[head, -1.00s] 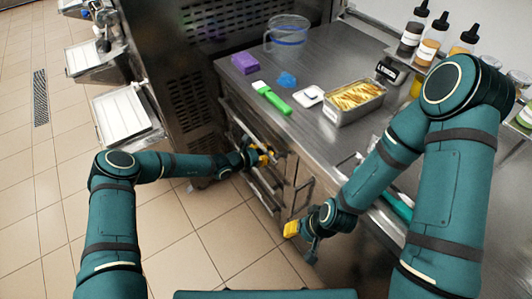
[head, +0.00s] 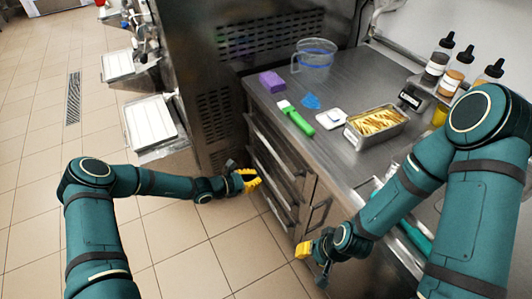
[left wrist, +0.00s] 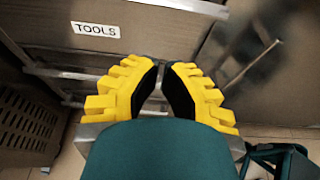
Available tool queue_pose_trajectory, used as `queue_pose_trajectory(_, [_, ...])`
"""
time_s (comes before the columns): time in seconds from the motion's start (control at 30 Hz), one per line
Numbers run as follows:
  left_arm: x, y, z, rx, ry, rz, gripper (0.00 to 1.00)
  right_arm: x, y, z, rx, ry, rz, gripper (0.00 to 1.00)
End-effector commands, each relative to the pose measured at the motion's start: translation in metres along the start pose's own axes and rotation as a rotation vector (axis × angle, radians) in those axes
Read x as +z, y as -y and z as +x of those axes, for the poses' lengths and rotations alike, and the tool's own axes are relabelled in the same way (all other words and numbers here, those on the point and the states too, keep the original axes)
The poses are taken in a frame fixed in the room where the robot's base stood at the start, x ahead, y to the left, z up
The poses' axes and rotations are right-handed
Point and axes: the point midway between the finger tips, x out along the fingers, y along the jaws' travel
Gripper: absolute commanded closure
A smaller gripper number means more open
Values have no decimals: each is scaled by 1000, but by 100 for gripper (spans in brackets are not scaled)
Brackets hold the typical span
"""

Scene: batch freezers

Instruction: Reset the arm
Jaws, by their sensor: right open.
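My left arm (head: 150,182) reaches across from the left, over the tiled floor. My right gripper (head: 312,250), with yellow pads, is open and empty in front of the counter, pointing left. My right arm (head: 455,190) bends down over the counter's right side.
The steel counter (head: 365,85) carries a purple block (head: 271,81), a green-handled tool (head: 297,119), a clear jug (head: 314,58) and a pan of fries (head: 376,122). A TOOLS label (left wrist: 95,29) marks a drawer front. Tiled floor (head: 40,150) is free at left.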

Motion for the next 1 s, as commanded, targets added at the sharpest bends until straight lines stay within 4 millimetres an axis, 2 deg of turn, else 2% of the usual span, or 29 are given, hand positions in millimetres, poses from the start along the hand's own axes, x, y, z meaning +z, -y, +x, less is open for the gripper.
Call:
queue_pose_trajectory(0.17, [0, 0, -1, -1, -1, 0, 100, 0, 0, 0, 0, 1, 0, 56])
queue_pose_trajectory(0.27, [-1, 11, 0, -33, -24, 30, 100, 0, 0, 0, 0, 1, 0, 56])
queue_pose_trajectory(0.37, [-6, 45, 1, -140, -101, 136, 100, 0, 0, 0, 0, 1, 0, 56])
queue_pose_trajectory(0.47, [-20, 97, -9, -314, -231, 337, 100, 0, 0, 0, 0, 1, 0, 56])
queue_pose_trajectory(0.5, [-27, 117, -18, -389, -288, 436, 100, 0, 0, 0, 0, 1, 0, 56])
queue_pose_trajectory(0.6, [-43, 156, -46, -561, -411, 698, 100, 0, 0, 0, 0, 0, 0, 56])
queue_pose_trajectory(0.7, [-53, 179, -78, -702, -498, 968, 100, 0, 0, 0, 0, 0, 0, 56])
queue_pose_trajectory(0.9, [-47, 202, -128, -881, -552, 1470, 100, 0, 0, 0, 0, 0, 0, 56])
queue_pose_trajectory(1.0, [-37, 208, -142, -915, -535, 1645, 100, 0, 0, 0, 0, 0, 0, 56])
